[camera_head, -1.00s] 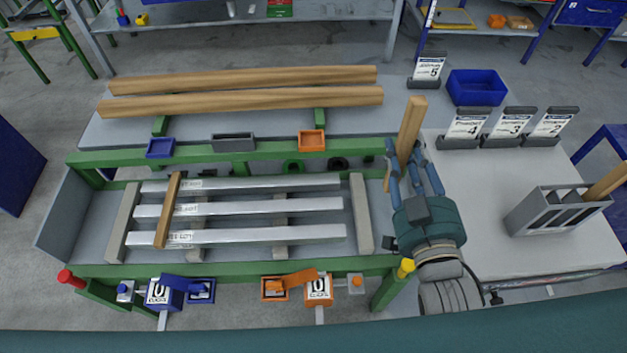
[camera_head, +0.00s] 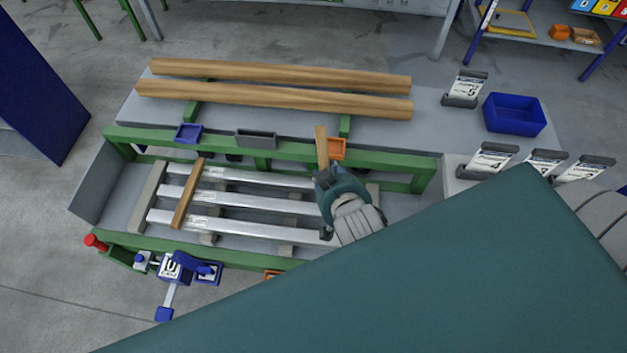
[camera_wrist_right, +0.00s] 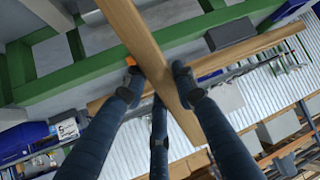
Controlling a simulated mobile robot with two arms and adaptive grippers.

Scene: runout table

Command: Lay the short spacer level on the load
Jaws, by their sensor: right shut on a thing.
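My right gripper (camera_head: 325,172) is over the right part of the load and is shut on a short wooden spacer (camera_head: 321,144). The spacer's far end sticks out past the fingers; the hand hides the rest. In the right wrist view the fingers (camera_wrist_right: 158,88) close around the spacer (camera_wrist_right: 139,37), which crosses the picture at a slant. The load is three light metal bars (camera_head: 243,200) lying side by side in the green-framed bay. Another wooden spacer (camera_head: 187,194) lies across the bars near their left end. My left gripper is not in view.
Two long wooden beams (camera_head: 280,97) lie on the table behind the bay. Blue (camera_head: 188,133), grey (camera_head: 256,139) and orange (camera_head: 338,149) trays sit along the green rail. A blue bin (camera_head: 514,114) and numbered card holders (camera_head: 490,159) stand at the right.

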